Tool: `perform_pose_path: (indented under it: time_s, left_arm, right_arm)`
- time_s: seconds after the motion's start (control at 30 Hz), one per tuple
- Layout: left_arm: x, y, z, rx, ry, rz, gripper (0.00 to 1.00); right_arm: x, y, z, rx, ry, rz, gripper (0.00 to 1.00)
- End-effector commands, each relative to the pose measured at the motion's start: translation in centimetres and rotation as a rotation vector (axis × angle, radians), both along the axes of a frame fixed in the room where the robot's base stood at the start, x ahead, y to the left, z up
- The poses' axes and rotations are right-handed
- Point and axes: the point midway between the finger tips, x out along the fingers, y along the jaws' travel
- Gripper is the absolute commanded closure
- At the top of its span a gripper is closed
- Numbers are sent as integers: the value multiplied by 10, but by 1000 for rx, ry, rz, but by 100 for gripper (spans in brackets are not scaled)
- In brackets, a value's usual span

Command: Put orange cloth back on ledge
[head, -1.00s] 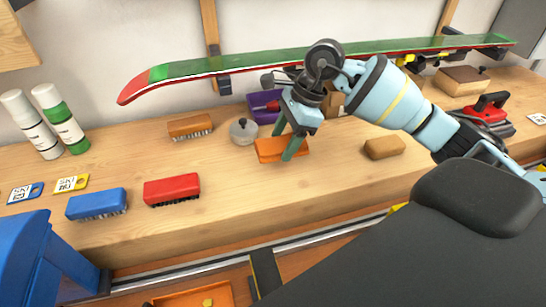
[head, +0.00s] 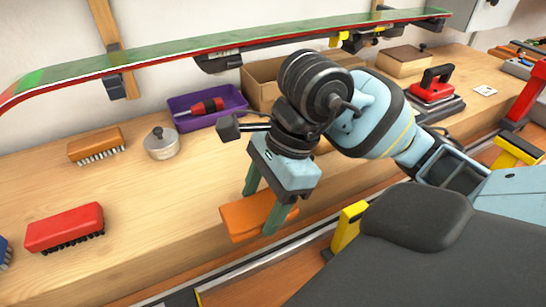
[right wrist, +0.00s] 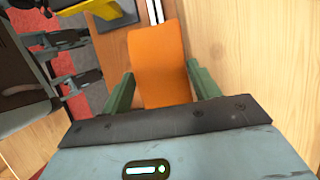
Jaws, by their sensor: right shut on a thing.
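The orange cloth (head: 247,215) is a flat folded block between the green fingers of my right gripper (head: 262,212), near the bench's front edge in the head view. In the right wrist view the orange cloth (right wrist: 158,62) lies between the two fingers (right wrist: 160,92), which are shut on it. Whether it touches the bench cannot be told. My left gripper is not in view.
The wooden bench (head: 130,200) has free room at its front left. A red brush (head: 65,228), a wooden brush (head: 96,147), a lidded tin (head: 161,143) and a purple tray (head: 205,104) stand on it. A ski (head: 220,45) runs above the back. A yellow clamp (head: 348,228) is at the front edge.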

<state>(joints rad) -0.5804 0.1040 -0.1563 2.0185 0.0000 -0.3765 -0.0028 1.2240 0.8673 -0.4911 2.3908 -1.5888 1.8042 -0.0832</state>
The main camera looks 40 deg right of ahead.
Motion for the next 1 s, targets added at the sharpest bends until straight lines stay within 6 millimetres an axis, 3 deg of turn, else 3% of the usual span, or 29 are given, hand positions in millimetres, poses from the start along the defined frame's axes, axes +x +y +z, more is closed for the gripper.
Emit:
perform_pose_path:
  time_s: [0.2,0.33,0.8,1.0]
  left_arm:
    - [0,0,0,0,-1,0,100]
    - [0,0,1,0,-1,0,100]
    - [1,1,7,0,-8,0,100]
    - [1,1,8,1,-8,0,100]
  right_arm:
    - [-2,1,0,0,-5,0,60]
    - [6,-7,-1,-1,-2,-4,60]
    - [85,-75,-9,1,-3,-7,60]
    - [108,-94,-12,1,-5,-2,60]
